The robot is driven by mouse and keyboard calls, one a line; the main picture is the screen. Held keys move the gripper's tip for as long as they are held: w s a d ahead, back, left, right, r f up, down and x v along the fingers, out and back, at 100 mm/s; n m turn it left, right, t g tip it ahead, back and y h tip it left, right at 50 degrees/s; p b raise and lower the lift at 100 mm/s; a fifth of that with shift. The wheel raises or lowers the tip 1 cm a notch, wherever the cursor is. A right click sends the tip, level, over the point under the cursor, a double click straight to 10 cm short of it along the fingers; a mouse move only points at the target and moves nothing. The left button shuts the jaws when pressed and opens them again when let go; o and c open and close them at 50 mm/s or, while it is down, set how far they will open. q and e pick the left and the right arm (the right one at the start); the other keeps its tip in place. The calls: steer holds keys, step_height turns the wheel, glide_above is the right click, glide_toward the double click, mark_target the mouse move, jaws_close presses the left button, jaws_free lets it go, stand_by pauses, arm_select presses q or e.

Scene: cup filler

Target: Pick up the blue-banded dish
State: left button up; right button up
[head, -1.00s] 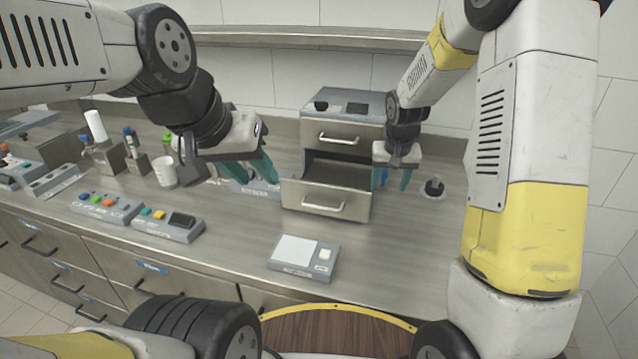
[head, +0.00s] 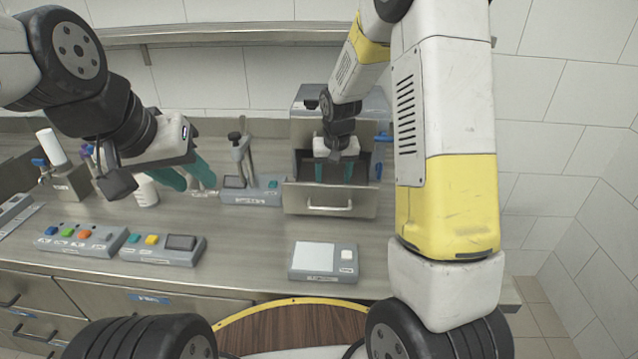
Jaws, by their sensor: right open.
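I cannot make out a blue-banded dish in the head view; the inside of the open drawer (head: 330,200) is mostly hidden by its front and my gripper. My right gripper (head: 334,172) is open, with its teal fingers apart and pointing down over the open drawer of the grey cabinet (head: 303,100). I see nothing between the fingers. My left gripper (head: 188,176) is open and empty above the counter, left of the cabinet. A white cup (head: 147,194) stands below and behind it, partly hidden.
A flat grey device with a white plate (head: 314,257) lies in front of the drawer. Button boxes (head: 80,240) (head: 163,249) sit at left. A grey stand (head: 250,192) is left of the cabinet. My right arm hides the counter's right part.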

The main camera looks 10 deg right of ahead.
steer(key=x, duration=0.6)
steer(key=shift+a+f, duration=0.1)
steer(key=shift+f, duration=0.05)
steer(key=c, duration=1)
